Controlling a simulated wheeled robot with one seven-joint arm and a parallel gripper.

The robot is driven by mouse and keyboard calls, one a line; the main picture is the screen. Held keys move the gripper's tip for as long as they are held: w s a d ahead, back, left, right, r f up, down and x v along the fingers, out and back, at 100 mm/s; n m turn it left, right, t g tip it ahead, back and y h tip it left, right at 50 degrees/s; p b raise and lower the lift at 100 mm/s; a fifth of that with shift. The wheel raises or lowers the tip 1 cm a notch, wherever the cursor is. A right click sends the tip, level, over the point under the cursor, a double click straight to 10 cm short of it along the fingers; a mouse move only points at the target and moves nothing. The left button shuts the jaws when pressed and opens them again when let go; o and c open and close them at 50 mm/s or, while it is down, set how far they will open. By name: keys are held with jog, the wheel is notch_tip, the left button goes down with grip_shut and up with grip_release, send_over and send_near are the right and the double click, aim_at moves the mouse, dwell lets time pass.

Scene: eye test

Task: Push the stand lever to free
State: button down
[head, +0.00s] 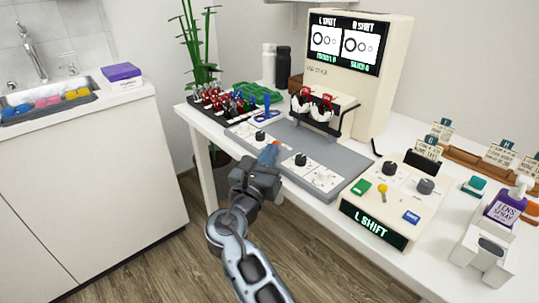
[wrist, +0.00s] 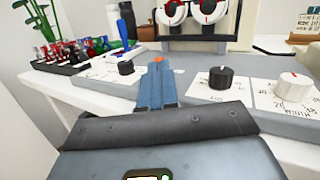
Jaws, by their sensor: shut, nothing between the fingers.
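I cannot tell for sure which part is the stand lever. A cream tower (head: 372,85) has a black stand (head: 345,117) holding red-and-white trial glasses (head: 318,104); these glasses show at the top of the wrist view (wrist: 190,12). A yellow-topped lever (head: 382,188) stands upright on the cream control box (head: 395,207), right of my gripper. My gripper (head: 270,155) is shut and empty above the front edge of the grey panel (head: 335,150). An orange bit (wrist: 158,59) shows at its blue fingertips; whether it belongs to them is unclear.
Black knobs (wrist: 126,67) (wrist: 221,77) and a white knob (wrist: 293,86) stand on the panel. A rack of coloured pieces (head: 222,100) and a blue upright item (head: 262,106) are behind left. A spray bottle (head: 505,205) stands far right. The floor in front is clear.

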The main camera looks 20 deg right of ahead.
jog(key=shift+r+p, duration=0.15)
jog(key=shift+p, duration=0.25)
jog(key=shift+r+p, duration=0.15)
jog(key=shift+p, duration=0.25)
jog(key=shift+d+g, duration=0.1)
jog(key=shift+g, duration=0.2)
